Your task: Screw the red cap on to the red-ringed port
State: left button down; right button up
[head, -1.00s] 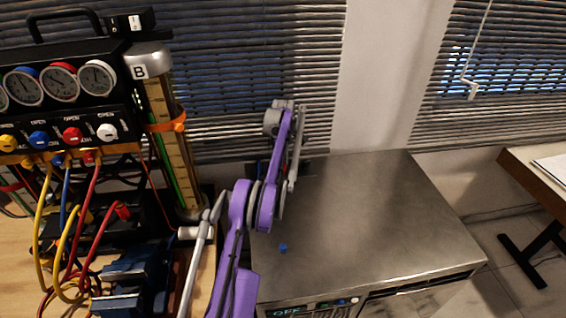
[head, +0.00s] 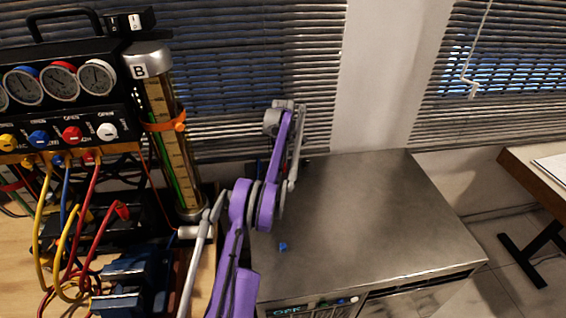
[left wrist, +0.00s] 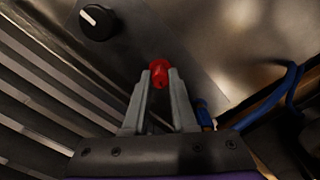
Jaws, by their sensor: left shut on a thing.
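In the left wrist view, my left gripper (left wrist: 160,78) is shut on a red, round piece, the red cap (left wrist: 159,68), between its two grey fingertips. The cap is in front of a metal panel (left wrist: 205,75). A wider red edge shows just beyond the fingertips; I cannot tell whether it is part of the cap or the red-ringed port, or whether the two touch. In the head view my purple left arm reaches over the left side of the steel cabinet, and its fingertips and the cap are hidden there. My right gripper is not in view.
A black knob (left wrist: 98,22) and a blue hose (left wrist: 291,88) are near the gripper. A small blue piece (head: 283,247) lies on the steel cabinet top (head: 370,220), otherwise mostly clear. A gauge rack (head: 65,115) with hoses and a glass column (head: 172,140) stand left.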

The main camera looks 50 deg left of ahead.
pick_arm(q)
jog(key=shift+r+m, duration=0.1)
jog(key=shift+m, duration=1.1)
jog(key=m, duration=0.2)
jog(key=shift+m+p, duration=0.3)
jog(key=shift+p, duration=0.05)
jog(key=shift+m, duration=0.8)
jog(key=m, duration=0.3)
jog(key=shift+m+p, duration=0.3)
jog(key=shift+m, duration=1)
jog(key=m, duration=0.3)
